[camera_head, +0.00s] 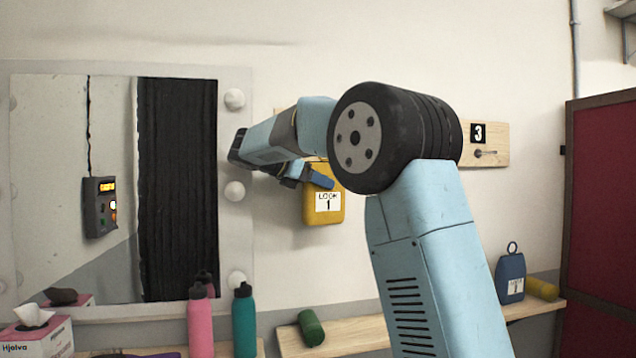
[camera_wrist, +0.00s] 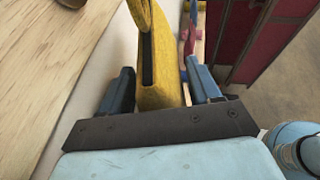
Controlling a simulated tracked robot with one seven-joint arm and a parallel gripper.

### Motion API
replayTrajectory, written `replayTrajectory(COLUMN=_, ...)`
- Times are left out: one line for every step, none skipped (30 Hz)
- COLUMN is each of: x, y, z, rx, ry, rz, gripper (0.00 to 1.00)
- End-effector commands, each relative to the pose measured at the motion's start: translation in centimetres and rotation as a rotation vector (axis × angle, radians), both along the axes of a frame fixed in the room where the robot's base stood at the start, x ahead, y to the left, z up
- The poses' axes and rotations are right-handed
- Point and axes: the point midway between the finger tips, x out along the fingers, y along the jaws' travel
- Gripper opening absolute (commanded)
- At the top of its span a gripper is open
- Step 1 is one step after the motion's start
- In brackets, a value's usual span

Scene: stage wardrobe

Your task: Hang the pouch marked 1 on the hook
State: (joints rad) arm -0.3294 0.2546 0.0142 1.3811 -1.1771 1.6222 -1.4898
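The yellow pouch marked 1 (camera_head: 323,214) shows in the head view in front of the wall, upright, below and behind my arm. In the wrist view the pouch (camera_wrist: 160,75) fills the gap between the two blue fingers of my gripper (camera_wrist: 160,88), and its loop rises at the top. My gripper (camera_head: 318,179) is at the pouch's upper part in the head view. A wooden hook board (camera_head: 494,146) is on the wall, with a hook (camera_head: 485,153) beside a label 3. My arm hides most of the board, so other hooks cannot be seen there.
A blue pouch (camera_head: 510,276) stands on the low shelf (camera_head: 350,338) near a yellow roll (camera_head: 543,289) and a green roll (camera_head: 311,328). Pink (camera_head: 200,322) and teal (camera_head: 244,322) bottles stand before the mirror (camera_head: 60,150). Wood (camera_wrist: 50,60) is close at left in the wrist view.

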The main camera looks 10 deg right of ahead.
Motion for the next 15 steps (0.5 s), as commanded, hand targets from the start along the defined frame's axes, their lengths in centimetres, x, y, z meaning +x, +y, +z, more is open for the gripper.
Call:
replayTrajectory(x=0.0, y=0.0, z=0.01, rx=0.0, ry=0.0, rz=0.0, gripper=0.67)
replayTrajectory(x=0.0, y=0.0, z=0.0, rx=0.0, ry=0.0, rz=0.0, gripper=0.7)
replayTrajectory(x=0.0, y=0.0, z=0.0, rx=0.0, ry=0.0, rz=0.0, gripper=0.74)
replayTrajectory(x=0.0, y=0.0, z=0.0, rx=0.0, ry=0.0, rz=0.0, gripper=0.77)
replayTrajectory(x=0.0, y=0.0, z=0.0, rx=0.0, ry=0.0, rz=0.0, gripper=0.8)
replayTrajectory(x=0.0, y=0.0, z=-0.01, rx=0.0, ry=0.0, rz=0.0, gripper=0.82)
replayTrajectory(x=0.0, y=0.0, z=-0.01, rx=0.0, ry=0.0, rz=0.0, gripper=0.82)
replayTrajectory(x=0.0, y=0.0, z=-0.01, rx=0.0, ry=0.0, rz=0.0, gripper=0.82)
replayTrajectory(x=0.0, y=0.0, z=-0.01, rx=0.0, ry=0.0, rz=0.0, gripper=0.82)
replayTrajectory(x=0.0, y=0.0, z=-0.01, rx=0.0, ry=0.0, rz=0.0, gripper=0.82)
replayTrajectory(x=0.01, y=0.01, z=-0.04, rx=0.0, ry=0.001, rz=0.0, gripper=0.82)
replayTrajectory(x=0.0, y=0.03, z=-0.03, rx=0.0, ry=0.001, rz=0.0, gripper=0.82)
replayTrajectory(x=0.0, y=0.06, z=-0.02, rx=0.0, ry=0.001, rz=0.0, gripper=0.82)
replayTrajectory(x=-0.02, y=0.14, z=0.01, rx=0.0, ry=0.001, rz=0.0, gripper=0.82)
replayTrajectory(x=-0.05, y=0.3, z=0.08, rx=0.0, ry=0.001, rz=0.001, gripper=0.82)
